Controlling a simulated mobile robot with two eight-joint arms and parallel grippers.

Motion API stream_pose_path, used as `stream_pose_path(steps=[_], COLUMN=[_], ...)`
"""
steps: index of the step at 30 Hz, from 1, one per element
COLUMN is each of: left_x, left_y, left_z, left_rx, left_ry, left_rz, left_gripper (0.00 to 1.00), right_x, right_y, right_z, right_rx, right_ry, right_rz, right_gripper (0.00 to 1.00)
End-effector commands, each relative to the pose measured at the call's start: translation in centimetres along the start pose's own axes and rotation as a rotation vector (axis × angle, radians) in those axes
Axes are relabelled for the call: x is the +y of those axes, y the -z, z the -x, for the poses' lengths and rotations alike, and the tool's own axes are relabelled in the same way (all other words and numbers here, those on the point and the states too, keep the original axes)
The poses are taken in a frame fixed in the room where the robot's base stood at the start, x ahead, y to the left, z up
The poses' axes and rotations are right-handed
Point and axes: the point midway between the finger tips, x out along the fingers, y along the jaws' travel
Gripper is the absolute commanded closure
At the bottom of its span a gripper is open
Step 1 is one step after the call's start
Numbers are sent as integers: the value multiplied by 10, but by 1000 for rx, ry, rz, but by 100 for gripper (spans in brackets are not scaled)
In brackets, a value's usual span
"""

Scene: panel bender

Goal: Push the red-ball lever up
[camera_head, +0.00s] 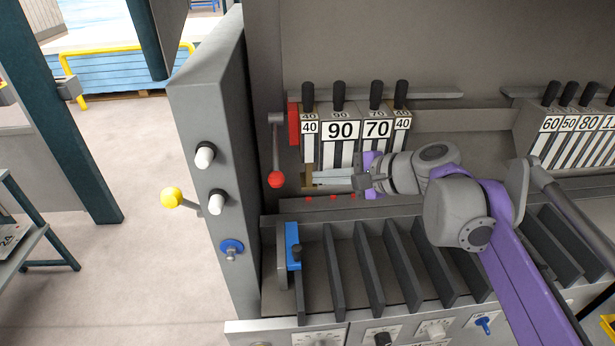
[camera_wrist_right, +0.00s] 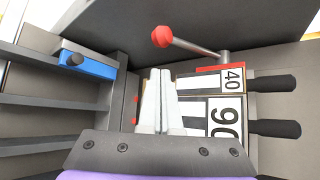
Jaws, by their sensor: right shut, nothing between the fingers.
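The red-ball lever hangs down at the left end of the row of numbered blocks, its red ball (camera_head: 276,180) at the bottom of a grey rod. In the right wrist view the red ball (camera_wrist_right: 162,36) is at the top, ahead of the fingers, with its rod running right to a pivot by the 40 block. My right gripper (camera_head: 362,180) is to the right of the ball, apart from it, in front of the numbered blocks. In the right wrist view its fingers (camera_wrist_right: 159,75) are together and empty. My left gripper is not in view.
Numbered blocks (camera_head: 340,130) with black handles stand behind my right gripper. Dark slanted dividers (camera_head: 370,262) and a blue block (camera_head: 293,246) are below. A grey side panel (camera_head: 215,110) with a yellow-ball lever (camera_head: 171,197) stands left. Some room is open between gripper and ball.

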Motion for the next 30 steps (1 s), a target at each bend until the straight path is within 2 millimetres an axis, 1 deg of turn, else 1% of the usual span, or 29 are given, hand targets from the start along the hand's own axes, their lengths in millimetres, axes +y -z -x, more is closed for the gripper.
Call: stream_pose_path(steps=[9,12,15,20,30], left_x=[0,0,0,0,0], left_y=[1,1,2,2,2], left_z=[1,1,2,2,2], left_rx=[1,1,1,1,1], left_ry=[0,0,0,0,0], left_rz=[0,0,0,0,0], left_gripper=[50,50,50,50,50], right_x=[0,0,0,0,0], right_y=[-2,-2,-1,-1,-1], right_z=[-57,-72,-83,-91,-91], right_rx=[-4,-3,-3,-1,-1], right_ry=[-2,-1,-1,0,-1], right_rz=[2,3,1,1,0], right_gripper=[100,100,100,100,100])
